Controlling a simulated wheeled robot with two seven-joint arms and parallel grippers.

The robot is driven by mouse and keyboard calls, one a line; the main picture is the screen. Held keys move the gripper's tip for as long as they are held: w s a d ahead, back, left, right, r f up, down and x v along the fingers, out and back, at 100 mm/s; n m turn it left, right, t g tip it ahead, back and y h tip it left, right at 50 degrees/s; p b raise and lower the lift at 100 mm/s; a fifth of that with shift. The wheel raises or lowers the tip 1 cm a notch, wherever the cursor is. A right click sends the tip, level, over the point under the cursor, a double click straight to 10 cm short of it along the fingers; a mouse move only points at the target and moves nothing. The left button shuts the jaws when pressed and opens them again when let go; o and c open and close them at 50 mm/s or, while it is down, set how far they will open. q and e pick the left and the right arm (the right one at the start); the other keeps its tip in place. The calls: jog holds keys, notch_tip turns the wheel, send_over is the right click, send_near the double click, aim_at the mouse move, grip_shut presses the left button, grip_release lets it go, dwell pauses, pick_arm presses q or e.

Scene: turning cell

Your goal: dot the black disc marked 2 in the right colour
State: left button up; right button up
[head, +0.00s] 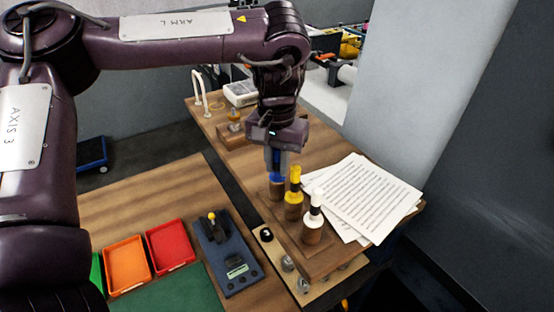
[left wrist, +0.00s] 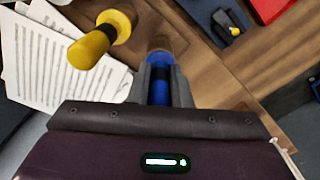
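A black disc (head: 267,234) with a small pale mark lies on the tan board; the mark is too small to read. A blue marker (head: 277,178) stands in a wooden cup of the rack, with a yellow marker (head: 294,182) and a white marker (head: 315,205) upright in cups beside it. My left gripper (head: 279,162) points down over the blue marker. In the left wrist view its fingers (left wrist: 160,88) lie close against both sides of the blue marker (left wrist: 159,92), and the yellow marker (left wrist: 92,45) is beside them. My right gripper is out of view.
Printed sheets (head: 365,195) lie right of the markers. A dark blue device (head: 228,255) with a yellow-knobbed lever stands left of the board. Red (head: 170,246) and orange (head: 127,265) trays lie farther left. Grey round pieces (head: 287,263) are near the black disc.

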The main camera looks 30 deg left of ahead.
pick_arm(q)
jog(key=o, duration=0.5)
notch_tip(320, 180, up, 8)
jog(key=shift+f, duration=0.1)
dwell(0.4)
